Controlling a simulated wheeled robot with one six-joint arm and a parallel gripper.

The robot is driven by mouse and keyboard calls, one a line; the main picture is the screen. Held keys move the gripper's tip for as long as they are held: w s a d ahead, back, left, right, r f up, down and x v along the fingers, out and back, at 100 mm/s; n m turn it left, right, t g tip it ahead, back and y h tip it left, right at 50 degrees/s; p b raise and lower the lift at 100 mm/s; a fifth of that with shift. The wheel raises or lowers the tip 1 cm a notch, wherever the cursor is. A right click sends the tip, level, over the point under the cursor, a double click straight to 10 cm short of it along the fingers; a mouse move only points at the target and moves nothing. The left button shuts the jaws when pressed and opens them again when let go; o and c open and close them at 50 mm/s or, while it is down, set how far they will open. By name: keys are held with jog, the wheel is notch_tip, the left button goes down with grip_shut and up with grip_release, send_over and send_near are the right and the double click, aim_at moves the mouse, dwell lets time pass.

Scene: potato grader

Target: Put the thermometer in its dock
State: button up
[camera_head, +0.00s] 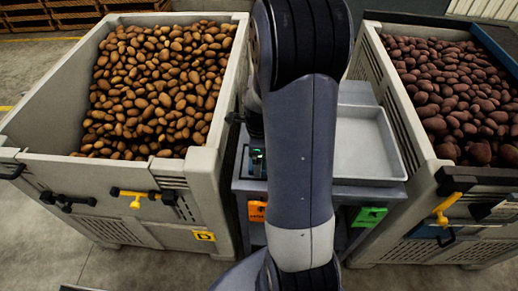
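My arm crosses the middle of the view and hides much of the stand between the two bins. A dark part of my arm's end (254,122) shows at the arm's left edge, above the stand; my gripper's fingers are hidden or too small to make out. I cannot pick out the thermometer or its dock with certainty. A small dark item with a greenish glint (257,161) lies on the left of the stand, partly behind my arm. Yellow T-shaped pieces sit on the fronts of the left bin (135,198) and the right bin (446,208).
The left bin (48,171) holds brown potatoes, the right bin (421,149) darker reddish ones. The grey stand (352,187) carries an empty-looking pale tray (366,147) on its right. An orange tag (257,211) and a green tag (369,217) hang at its front. Floor is clear front left.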

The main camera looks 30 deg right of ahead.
notch_tip(320, 180, up, 12)
jog(key=shift+r, duration=0.15)
dwell(0.3)
